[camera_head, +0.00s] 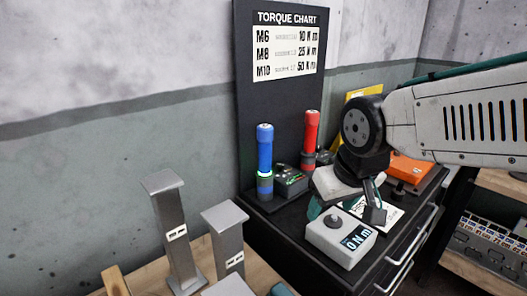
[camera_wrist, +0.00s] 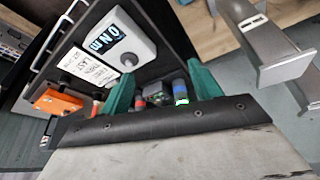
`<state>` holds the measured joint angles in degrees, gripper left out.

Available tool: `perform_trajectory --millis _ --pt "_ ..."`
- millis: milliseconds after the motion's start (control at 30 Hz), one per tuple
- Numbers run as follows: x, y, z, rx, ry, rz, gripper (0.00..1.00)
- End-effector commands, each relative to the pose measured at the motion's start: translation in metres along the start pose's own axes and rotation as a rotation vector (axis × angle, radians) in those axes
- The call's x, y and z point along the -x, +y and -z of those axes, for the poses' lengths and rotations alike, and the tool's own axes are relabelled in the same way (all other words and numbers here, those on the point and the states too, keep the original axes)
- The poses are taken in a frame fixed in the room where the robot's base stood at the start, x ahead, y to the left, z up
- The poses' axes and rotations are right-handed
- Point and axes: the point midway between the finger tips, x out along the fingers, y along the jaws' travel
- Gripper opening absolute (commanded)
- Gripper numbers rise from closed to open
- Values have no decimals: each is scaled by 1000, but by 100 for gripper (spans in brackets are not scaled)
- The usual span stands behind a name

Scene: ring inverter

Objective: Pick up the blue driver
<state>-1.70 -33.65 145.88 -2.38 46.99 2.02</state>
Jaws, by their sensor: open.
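The blue driver (camera_head: 265,150) stands upright in a dark holder at the left back of the black cabinet top, with a green ring near its base. It also shows in the wrist view (camera_wrist: 180,88), small, near the right finger. My gripper (camera_head: 345,207) is over the cabinet to the right of the blue driver, pointing down and apart from it. In the wrist view its two teal fingers (camera_wrist: 162,85) are spread with nothing held between them. The lower end of the driver is partly hidden in the wrist view.
A red driver (camera_head: 311,132) stands to the right of the blue one, with a small green-and-black device (camera_head: 290,181) between them. A grey meter (camera_head: 338,240) reading 0 Nm sits in front. Grey posts (camera_head: 175,235) rise at left. A torque chart board (camera_head: 285,85) stands behind.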

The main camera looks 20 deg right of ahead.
Motion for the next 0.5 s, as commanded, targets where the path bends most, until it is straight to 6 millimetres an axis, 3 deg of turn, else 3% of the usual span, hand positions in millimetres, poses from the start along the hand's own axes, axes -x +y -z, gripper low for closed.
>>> perform_trajectory --millis 100,300,500 --pt "-40 9 62 -1 180 -16 63" --pt "-88 14 153 19 522 -12 63" --pt "-121 6 214 43 851 32 63"
